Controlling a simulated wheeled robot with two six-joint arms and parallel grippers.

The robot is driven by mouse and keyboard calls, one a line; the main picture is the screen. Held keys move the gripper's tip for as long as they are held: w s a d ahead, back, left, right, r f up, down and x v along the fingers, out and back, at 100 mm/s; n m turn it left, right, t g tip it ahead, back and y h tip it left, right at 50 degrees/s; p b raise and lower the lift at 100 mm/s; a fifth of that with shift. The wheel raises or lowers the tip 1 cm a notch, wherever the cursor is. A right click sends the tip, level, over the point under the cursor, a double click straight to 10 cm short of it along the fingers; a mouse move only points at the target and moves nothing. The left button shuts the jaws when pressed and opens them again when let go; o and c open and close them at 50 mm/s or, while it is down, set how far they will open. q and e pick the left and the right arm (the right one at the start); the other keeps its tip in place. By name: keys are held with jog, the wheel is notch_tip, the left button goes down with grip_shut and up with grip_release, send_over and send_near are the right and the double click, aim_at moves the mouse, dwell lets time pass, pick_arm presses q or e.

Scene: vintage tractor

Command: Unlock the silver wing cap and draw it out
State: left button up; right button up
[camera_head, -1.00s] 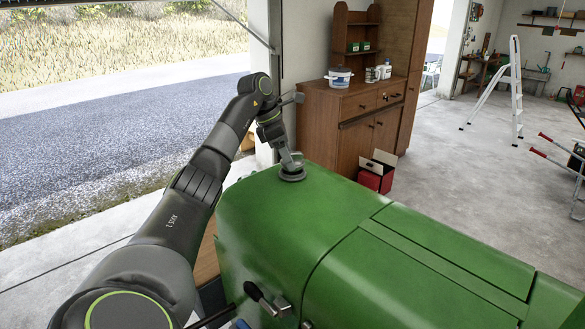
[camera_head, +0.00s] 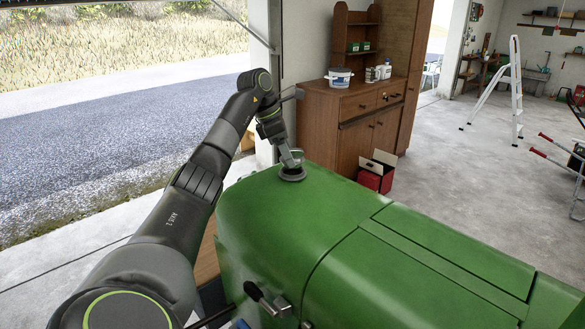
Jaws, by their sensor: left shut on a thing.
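The silver wing cap (camera_head: 297,154) is at the top of the round dark filler neck (camera_head: 292,174) on the front top of the green tractor hood (camera_head: 290,225). My left gripper (camera_head: 292,160) reaches down to it from the upper left and is shut on it. The gripper hides much of the cap, so I cannot tell whether the cap is clear of the neck. My right gripper is not in view.
A wooden cabinet (camera_head: 345,130) with tubs on top stands behind the tractor. A red box (camera_head: 375,176) lies on the floor beside it. A white stepladder (camera_head: 513,85) stands at the right. Space above the hood is clear.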

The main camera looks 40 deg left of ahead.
aim_at(294, 149)
pick_arm(q)
jog(key=shift+r, duration=2.5)
